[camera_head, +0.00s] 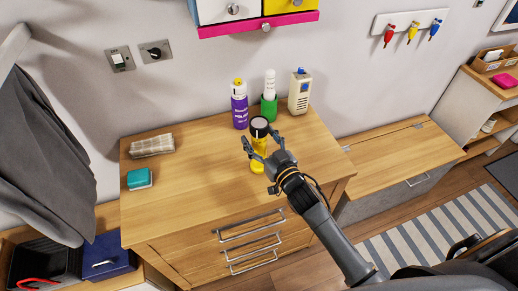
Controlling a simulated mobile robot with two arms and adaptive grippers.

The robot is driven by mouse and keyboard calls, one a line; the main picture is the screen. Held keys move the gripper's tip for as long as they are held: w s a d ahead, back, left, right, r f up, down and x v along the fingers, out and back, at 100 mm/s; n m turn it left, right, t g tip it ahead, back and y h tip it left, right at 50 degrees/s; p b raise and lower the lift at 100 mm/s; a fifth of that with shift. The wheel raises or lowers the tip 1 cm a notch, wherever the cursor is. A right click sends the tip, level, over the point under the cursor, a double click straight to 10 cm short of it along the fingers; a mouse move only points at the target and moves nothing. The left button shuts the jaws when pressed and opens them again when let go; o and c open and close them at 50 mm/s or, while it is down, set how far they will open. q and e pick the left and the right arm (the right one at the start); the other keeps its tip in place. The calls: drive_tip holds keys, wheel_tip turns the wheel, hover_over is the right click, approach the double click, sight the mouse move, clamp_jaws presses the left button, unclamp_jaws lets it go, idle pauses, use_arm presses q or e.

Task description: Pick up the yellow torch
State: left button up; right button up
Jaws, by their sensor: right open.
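The yellow torch (258,145) stands upright on the wooden dresser top, with its wide black head (259,122) at the upper end. My right gripper (256,150) reaches in from the lower right. Its fingers are spread, and part of the torch's body shows between and beyond them. The gripper hides part of the torch's middle. I cannot tell whether a finger touches it. My left gripper is not in view.
A teal sponge (139,179) and a beige bundle (152,145) lie left. The dresser's middle (190,195) is clear.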

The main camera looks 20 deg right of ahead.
drive_tip(key=shift+w, duration=0.25)
drive_tip(key=shift+s, duration=0.1)
drive_tip(key=shift+c, duration=1.1)
clamp_jaws()
drive_tip(key=shift+r, duration=0.1)
